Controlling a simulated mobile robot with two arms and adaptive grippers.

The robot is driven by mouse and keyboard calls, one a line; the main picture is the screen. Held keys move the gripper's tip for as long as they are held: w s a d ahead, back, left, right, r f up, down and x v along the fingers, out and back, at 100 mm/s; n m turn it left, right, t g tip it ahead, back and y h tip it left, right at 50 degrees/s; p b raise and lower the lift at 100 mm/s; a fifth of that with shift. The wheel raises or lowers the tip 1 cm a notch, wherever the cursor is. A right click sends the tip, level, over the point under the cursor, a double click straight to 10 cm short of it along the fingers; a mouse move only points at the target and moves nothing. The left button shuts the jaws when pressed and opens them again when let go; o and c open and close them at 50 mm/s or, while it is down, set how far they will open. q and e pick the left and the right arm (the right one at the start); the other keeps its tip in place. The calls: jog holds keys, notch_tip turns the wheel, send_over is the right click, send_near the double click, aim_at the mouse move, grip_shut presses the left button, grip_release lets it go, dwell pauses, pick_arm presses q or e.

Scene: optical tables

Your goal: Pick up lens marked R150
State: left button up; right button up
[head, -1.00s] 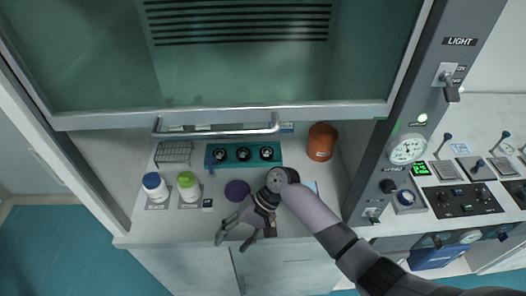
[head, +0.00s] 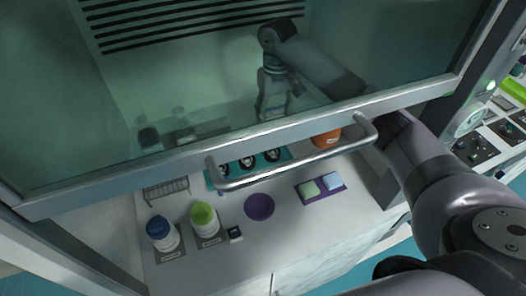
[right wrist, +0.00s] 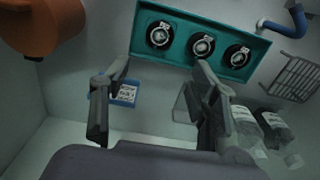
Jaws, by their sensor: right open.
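Three round black-rimmed lenses sit in a row in a teal tray (head: 286,151). In the right wrist view they are the left lens (right wrist: 160,35), the middle lens (right wrist: 202,46) and the right lens (right wrist: 238,56), in the teal holder (right wrist: 181,14). I cannot read their markings, so I cannot tell which is R150. My right gripper (head: 272,108) shows through the glass sash, inside the cabinet, behind the tray. In the right wrist view my right gripper (right wrist: 155,90) is open and empty, its fingers apart and below the tray in the picture. My left gripper is not in view.
The sash handle (head: 290,166) crosses in front of the tray. An orange-brown jar (head: 327,139), wire rack (head: 166,188), blue-capped bottle (head: 161,234), green-capped bottle (head: 205,219), purple disc (head: 259,207) and purple mat (head: 318,198) stand around. A small printed card (right wrist: 126,93) lies near the tray.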

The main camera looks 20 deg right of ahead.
notch_tip(320, 180, down, 4)
jog(key=s+p, duration=0.1)
jog(key=p, duration=0.1)
send_over(273, 152)
notch_tip(273, 152, down, 5)
jog(key=shift+s+r, duration=0.1)
jog(key=shift+s, duration=0.05)
jog(key=shift+f, duration=1.05)
jog(key=shift+f+p, duration=0.4)
jog(key=shift+p, duration=0.1)
notch_tip(273, 152, down, 4)
jog(key=shift+r+p, duration=0.25)
jog(key=shift+p, duration=0.25)
jog(key=shift+f, duration=0.4)
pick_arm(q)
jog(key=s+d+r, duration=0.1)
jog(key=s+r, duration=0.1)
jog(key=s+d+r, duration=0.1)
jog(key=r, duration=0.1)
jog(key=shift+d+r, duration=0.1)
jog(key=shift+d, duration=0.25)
